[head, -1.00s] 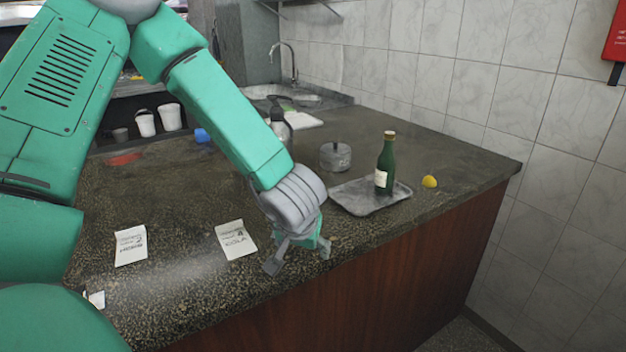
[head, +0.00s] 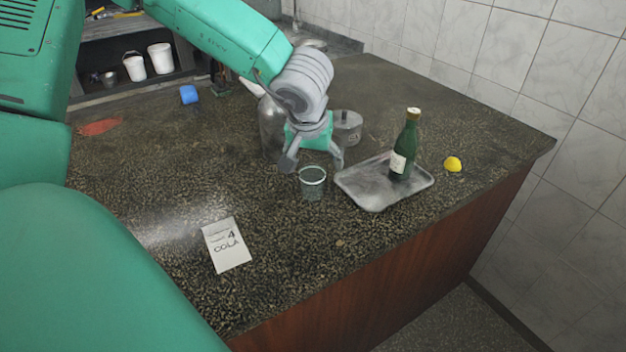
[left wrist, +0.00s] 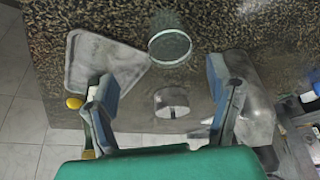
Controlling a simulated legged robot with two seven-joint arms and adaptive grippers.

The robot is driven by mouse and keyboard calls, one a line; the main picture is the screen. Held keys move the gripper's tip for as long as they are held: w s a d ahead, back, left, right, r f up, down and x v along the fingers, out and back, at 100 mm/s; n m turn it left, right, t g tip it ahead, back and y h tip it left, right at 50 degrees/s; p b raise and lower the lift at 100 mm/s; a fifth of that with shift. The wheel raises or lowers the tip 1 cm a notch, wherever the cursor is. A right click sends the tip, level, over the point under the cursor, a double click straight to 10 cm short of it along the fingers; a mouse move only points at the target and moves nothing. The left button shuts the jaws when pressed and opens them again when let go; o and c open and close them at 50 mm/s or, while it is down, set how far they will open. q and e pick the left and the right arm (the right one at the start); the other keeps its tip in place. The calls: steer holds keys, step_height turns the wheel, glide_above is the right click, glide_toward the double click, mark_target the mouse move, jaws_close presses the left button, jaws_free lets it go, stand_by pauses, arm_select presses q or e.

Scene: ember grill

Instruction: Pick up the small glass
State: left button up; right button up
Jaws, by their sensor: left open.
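The small glass (head: 312,184) is clear and stands upright on the dark speckled counter, just left of the metal tray. In the left wrist view the glass (left wrist: 170,46) is at the top centre, beyond the fingertips. My left gripper (head: 313,165) is open and empty, above and just behind the glass in the head view. Its two fingers (left wrist: 158,88) are spread wide in the left wrist view, and the glass is not between them. My right gripper is not in view.
The metal tray (head: 362,195) holds a green bottle (head: 405,150). A lemon (head: 453,164) lies right of it. A cola card (head: 226,246) lies in front on clear counter.

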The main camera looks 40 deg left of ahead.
mark_target(311, 173)
arm_select(q)
steer(key=shift+x, duration=1.2)
steer(key=a+f, duration=0.1)
steer(key=w+a+f, duration=0.1)
steer(key=f, duration=0.1)
steer(key=a+f+b, duration=0.1)
steer(key=shift+w+f, duration=0.2)
steer(key=shift+f, duration=0.05)
steer(key=shift+w+f, duration=0.15)
steer(key=shift+f, duration=0.05)
steer(key=shift+d+r, duration=0.15)
steer(key=shift+d, duration=0.3)
steer(key=shift+c, duration=1.3)
steer(key=c, duration=1.1)
